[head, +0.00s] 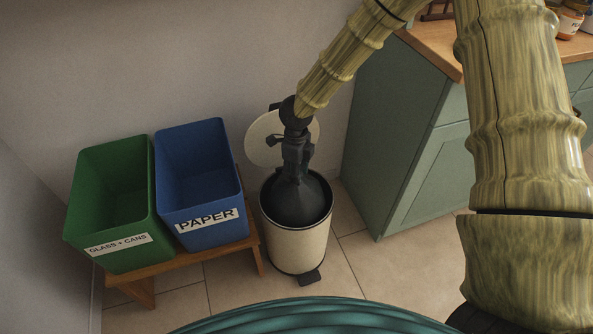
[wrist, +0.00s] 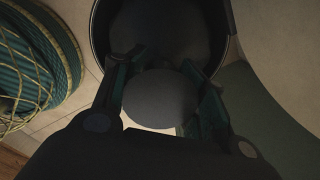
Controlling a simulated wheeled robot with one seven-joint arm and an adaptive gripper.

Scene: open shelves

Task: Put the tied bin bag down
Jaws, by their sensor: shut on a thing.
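The tied bin bag (head: 296,204) is black and tapers up to a narrow neck. It is in the mouth of a cream pedal bin (head: 295,248), with its top around the rim level; its lower part is hidden by the bin wall. My gripper (head: 294,172) points down over the bin and is shut on the bag's neck. In the wrist view, a dark grey rounded part of the bag (wrist: 160,97) shows between the fingers of my gripper (wrist: 163,88), with the bin's dark rim (wrist: 97,40) around and beyond it.
The bin's round lid (head: 262,140) stands open against the wall. A green bin (head: 105,200) marked "GLASS + CANS" and a blue bin (head: 200,185) marked "PAPER" stand on a wooden bench (head: 185,262) at left, both empty. A green cabinet (head: 395,150) is close at right.

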